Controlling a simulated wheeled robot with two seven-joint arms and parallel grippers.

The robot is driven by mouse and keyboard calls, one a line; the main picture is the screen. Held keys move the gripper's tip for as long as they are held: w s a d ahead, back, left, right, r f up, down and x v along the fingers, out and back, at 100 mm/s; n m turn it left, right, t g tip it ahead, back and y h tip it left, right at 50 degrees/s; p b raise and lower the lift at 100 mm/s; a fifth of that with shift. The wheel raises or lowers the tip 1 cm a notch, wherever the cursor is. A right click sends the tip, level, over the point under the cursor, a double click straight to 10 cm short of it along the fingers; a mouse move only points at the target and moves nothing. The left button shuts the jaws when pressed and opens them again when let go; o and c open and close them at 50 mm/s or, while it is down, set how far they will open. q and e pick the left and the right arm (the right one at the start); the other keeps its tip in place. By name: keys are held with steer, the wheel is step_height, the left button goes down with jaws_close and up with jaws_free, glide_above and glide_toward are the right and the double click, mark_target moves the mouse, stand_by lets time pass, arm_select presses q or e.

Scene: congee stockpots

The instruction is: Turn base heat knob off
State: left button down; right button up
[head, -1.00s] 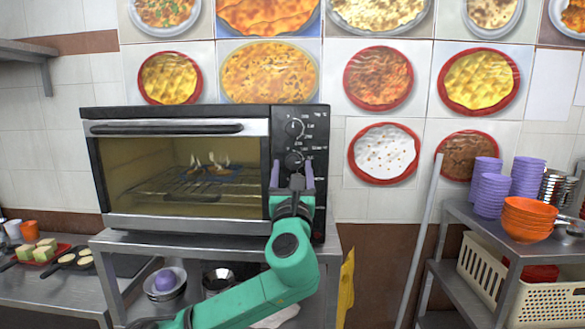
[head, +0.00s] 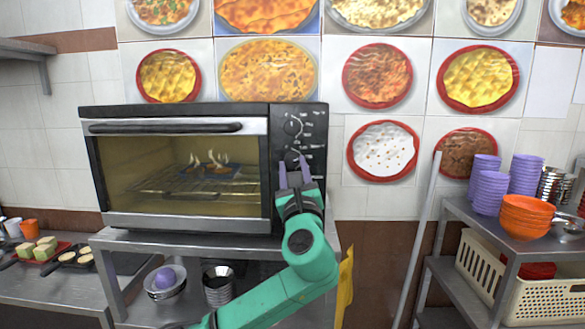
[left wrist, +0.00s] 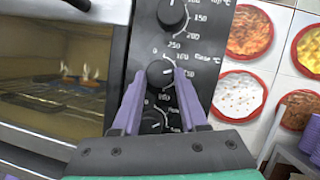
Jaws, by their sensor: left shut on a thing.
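The base heat knob (head: 292,159) is the dark round middle knob on the oven's control panel, below the top heat knob (head: 292,127). In the left wrist view the base knob (left wrist: 160,73) shows between the fingertips, beside the "Base °C" print. My left gripper (head: 293,166) has its two purple fingers shut on the base knob, one on each side. A third knob (left wrist: 153,121) shows lower, between the fingers in the wrist view. My right gripper is not in view.
The oven (head: 175,222) stands on a metal table (head: 160,240), with steaming food (head: 208,168) behind its closed glass door. A pole (head: 418,240) and a shelf (head: 470,214) with purple and orange bowls stand to the right.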

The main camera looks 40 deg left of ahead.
arm_select(q)
steer(key=n+g, duration=0.2)
steer(key=n, duration=0.2)
steer(key=n+g+y, duration=0.1)
steer(key=n+g, duration=0.1)
steer(key=n, duration=0.2)
steer(key=shift+w+d+r+n+p, duration=0.2)
steer(key=shift+n+p, duration=0.1)
steer(key=shift+p, duration=0.05)
steer(key=n, duration=0.2)
steer(key=n+g, duration=0.1)
steer(key=n, duration=0.1)
steer(key=n+g+h+p, duration=0.1)
steer(key=n, duration=0.1)
steer(key=shift+d+r, duration=0.1)
steer(key=shift+r, duration=0.15)
steer(key=shift+n, duration=0.3)
steer(key=shift+c, duration=2.2)
jaws_free()
